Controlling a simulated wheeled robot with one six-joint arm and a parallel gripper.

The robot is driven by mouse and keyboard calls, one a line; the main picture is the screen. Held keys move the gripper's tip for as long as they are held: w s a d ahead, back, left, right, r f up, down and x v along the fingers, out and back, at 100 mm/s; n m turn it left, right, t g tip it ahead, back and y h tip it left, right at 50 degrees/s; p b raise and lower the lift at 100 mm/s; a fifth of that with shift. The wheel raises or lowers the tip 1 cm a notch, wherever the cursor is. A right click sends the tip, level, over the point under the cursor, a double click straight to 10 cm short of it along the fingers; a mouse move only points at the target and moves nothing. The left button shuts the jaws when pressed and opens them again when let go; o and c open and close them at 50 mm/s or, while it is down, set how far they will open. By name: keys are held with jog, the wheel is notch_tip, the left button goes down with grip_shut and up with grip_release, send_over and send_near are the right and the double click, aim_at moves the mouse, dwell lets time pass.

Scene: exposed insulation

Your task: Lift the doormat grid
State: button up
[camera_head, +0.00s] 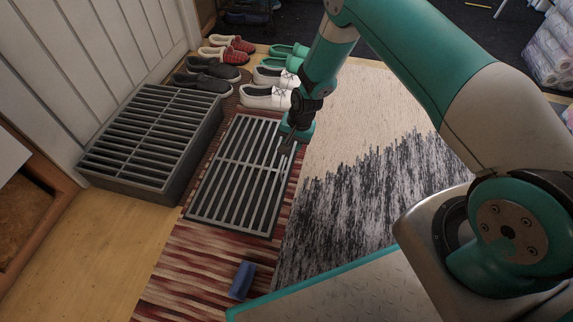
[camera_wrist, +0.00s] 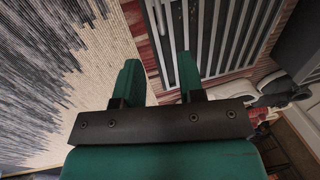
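The doormat grid (camera_head: 238,172), a flat dark metal frame with parallel bars, lies on the striped red rug (camera_head: 195,275). It also shows at the top of the wrist view (camera_wrist: 225,40). My gripper (camera_head: 284,150) hangs over the grid's right long edge. In the wrist view my gripper (camera_wrist: 158,65) is open and empty. I cannot tell whether the fingers touch the grid.
A raised box with a slatted top (camera_head: 145,185) stands left of the grid by the wall. Several shoes (camera_head: 265,97) stand beyond the grid. A blue block (camera_head: 241,281) lies on the rug at the front. A grey-and-beige carpet (camera_head: 345,190) lies to the right, clear.

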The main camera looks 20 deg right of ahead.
aim_at(285, 163)
jog(key=f+b, duration=0.1)
jog(key=f, duration=0.2)
jog(key=a+f+b, duration=0.1)
jog(key=f+b, duration=0.1)
jog(key=f, duration=0.1)
jog(key=w+f+b, duration=0.1)
jog(key=f+b, duration=0.1)
jog(key=f, duration=0.1)
jog(key=shift+a+f, duration=0.3)
jog(key=shift+f, duration=0.1)
jog(key=shift+c, duration=0.5)
grip_shut()
